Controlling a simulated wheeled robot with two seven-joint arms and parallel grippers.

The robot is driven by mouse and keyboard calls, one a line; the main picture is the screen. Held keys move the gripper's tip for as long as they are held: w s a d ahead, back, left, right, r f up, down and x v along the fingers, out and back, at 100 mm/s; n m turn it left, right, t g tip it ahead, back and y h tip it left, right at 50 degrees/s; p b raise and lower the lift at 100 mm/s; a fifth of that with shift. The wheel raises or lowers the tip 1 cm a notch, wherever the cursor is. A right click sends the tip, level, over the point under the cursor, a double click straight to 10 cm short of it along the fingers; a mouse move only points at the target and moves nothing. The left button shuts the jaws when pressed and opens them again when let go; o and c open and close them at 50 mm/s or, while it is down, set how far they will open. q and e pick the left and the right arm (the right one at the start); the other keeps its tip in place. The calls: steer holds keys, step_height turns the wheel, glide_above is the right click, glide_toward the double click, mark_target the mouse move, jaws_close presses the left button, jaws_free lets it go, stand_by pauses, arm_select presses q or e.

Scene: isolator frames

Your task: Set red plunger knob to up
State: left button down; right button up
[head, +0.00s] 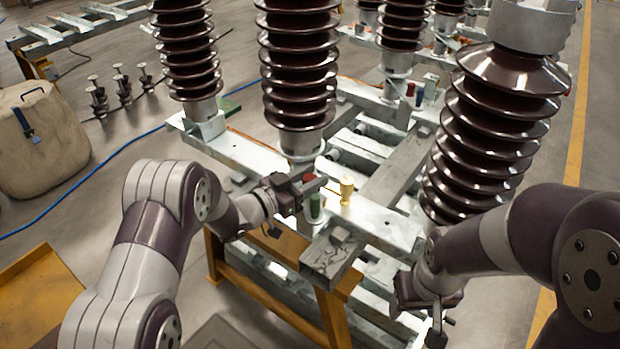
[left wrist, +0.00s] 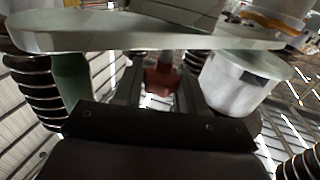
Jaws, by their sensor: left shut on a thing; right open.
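The red plunger knob (head: 308,177) shows at the near end of the steel frame in the head view, partly hidden by my left gripper (head: 298,187). In the left wrist view the red knob (left wrist: 162,80) sits between the two fingers of my left gripper (left wrist: 160,92), which is shut on it. A green knob (head: 315,207) is just beside the gripper, and a yellow knob (head: 346,190) stands to the right on the frame. My right gripper (head: 436,322) is low at the right, open and apart from the knobs.
Tall brown ribbed insulators (head: 297,65) rise from the galvanized frame (head: 385,225), with another large one (head: 495,130) near my right arm. A yellow trestle (head: 335,315) supports the frame. A beige case (head: 38,138) and a blue cable (head: 80,178) are on the floor at left.

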arm_select(q)
steer(key=shift+r, duration=0.85)
steer(key=shift+f, duration=0.1)
arm_select(e)
steer(key=shift+r, duration=0.4)
arm_select(q)
steer(key=c, duration=0.7)
jaws_free()
steer(key=shift+c, duration=0.2)
steer(key=v, duration=1.2)
steer(key=shift+s+a, duration=0.2)
steer(key=shift+a, duration=0.1)
arm_select(e)
steer(key=shift+f, duration=0.2)
